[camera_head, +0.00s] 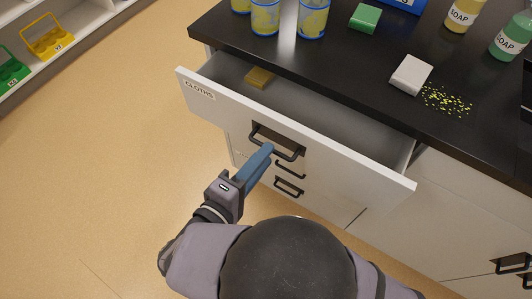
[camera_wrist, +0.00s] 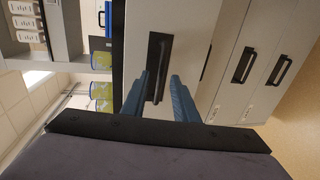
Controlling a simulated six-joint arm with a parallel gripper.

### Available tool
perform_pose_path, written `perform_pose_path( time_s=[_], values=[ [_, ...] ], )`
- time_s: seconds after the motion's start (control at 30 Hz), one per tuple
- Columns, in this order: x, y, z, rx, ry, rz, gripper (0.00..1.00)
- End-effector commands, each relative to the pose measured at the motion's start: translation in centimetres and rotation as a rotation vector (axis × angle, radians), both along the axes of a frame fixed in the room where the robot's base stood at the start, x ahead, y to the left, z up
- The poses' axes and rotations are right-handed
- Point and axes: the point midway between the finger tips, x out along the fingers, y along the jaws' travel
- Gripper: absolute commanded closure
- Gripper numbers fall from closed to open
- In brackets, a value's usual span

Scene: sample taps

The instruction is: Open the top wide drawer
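The top wide drawer (camera_head: 330,160), labelled CLOTHS, stands pulled out from the white cabinet under the dark counter. A yellow block (camera_head: 259,77) lies inside at its left. Its dark bar handle (camera_head: 285,147) is on the middle of the drawer front, and the handle also shows in the wrist view (camera_wrist: 159,58). My gripper (camera_head: 265,151) is at this handle. In the wrist view its two blue fingers (camera_wrist: 160,88) lie on either side of the bar, with a gap between them. The fingers look apart; contact with the bar is not clear.
Lower drawer handles (camera_head: 289,187) sit just below the top one. On the counter (camera_head: 330,75) are blue-yellow cups (camera_head: 313,18), a green block (camera_head: 365,17), a white block (camera_head: 411,74), yellow crumbs (camera_head: 447,101) and soap bottles (camera_head: 512,38). The floor at left is clear.

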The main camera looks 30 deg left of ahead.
Motion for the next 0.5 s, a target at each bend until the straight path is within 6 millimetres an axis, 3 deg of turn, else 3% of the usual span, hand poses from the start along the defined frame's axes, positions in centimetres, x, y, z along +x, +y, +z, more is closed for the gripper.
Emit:
perform_pose_path(
  time_s=[0.07, 0.3, 0.5],
  values=[
    [-1.1, 0.1, 0.4, 0.004, 0.002, 0.004, 0.73],
    [-0.9, 0.0, 4.6, 0.005, 0.002, 0.0, 0.73],
    [-0.9, 0.0, 6.6, 0.003, 0.002, 0.0, 0.73]
  ],
)
